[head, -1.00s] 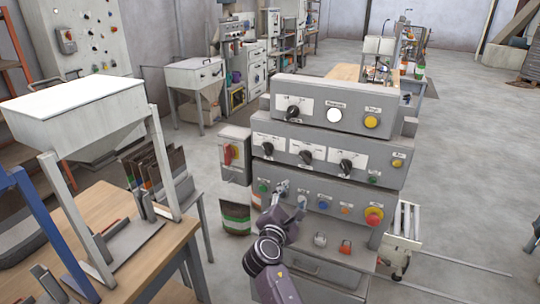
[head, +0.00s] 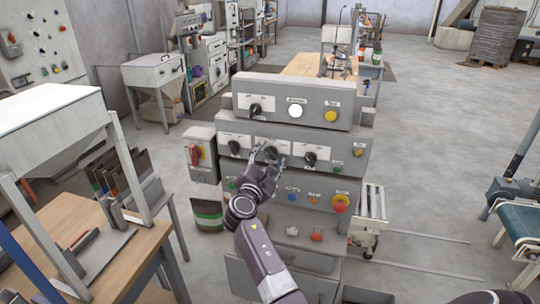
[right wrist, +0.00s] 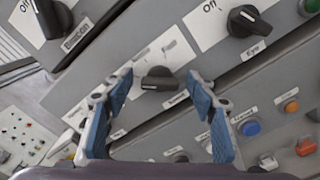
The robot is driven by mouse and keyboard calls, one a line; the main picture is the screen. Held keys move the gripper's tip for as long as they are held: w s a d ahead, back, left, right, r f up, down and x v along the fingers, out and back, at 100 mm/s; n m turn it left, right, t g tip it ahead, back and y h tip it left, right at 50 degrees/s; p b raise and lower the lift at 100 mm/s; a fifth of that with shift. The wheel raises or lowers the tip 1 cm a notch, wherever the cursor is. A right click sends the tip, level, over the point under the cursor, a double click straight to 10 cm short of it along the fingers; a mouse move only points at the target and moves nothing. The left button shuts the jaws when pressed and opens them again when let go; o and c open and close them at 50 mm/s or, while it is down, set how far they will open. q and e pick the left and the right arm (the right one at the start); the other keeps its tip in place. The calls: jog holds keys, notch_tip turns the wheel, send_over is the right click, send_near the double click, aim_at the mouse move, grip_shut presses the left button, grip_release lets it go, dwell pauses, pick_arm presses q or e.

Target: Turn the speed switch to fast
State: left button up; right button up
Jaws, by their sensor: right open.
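Three black rotary switches sit in the middle row of the grey control panel (head: 350,178). My right gripper (head: 267,155) is open in front of the middle switch and partly hides it in the head view. In the right wrist view, this black switch (right wrist: 158,79) lies between the blue-padded fingers of my gripper (right wrist: 158,92), with a gap on both sides. Its white plate carries several marks, too blurred to read. I cannot tell whether the fingertips reach its depth. My left gripper is not in view.
Neighbouring switches flank it: a left one (head: 234,147) and a right one (head: 310,159). Below are a blue button (head: 292,197) and a red stop button (head: 340,204). A box with a red switch (head: 196,154) stands left of the panel. A wooden table (head: 95,235) is at left.

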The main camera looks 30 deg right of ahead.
jog(key=shift+c, duration=0.3)
jog(key=c, duration=1.1)
jog(key=shift+f, duration=0.1)
jog(key=shift+f+m+b, duration=0.15)
jog(key=shift+m+b, duration=0.55)
jog(key=shift+b, duration=0.3)
jog(key=m+b, duration=0.4)
jog(key=b, duration=0.1)
jog(key=m+b, duration=1)
jog(key=shift+f, duration=0.4)
jog(key=shift+r+m+b, duration=0.1)
jog(key=shift+m+b, duration=2)
jog(key=shift+m, duration=0.1)
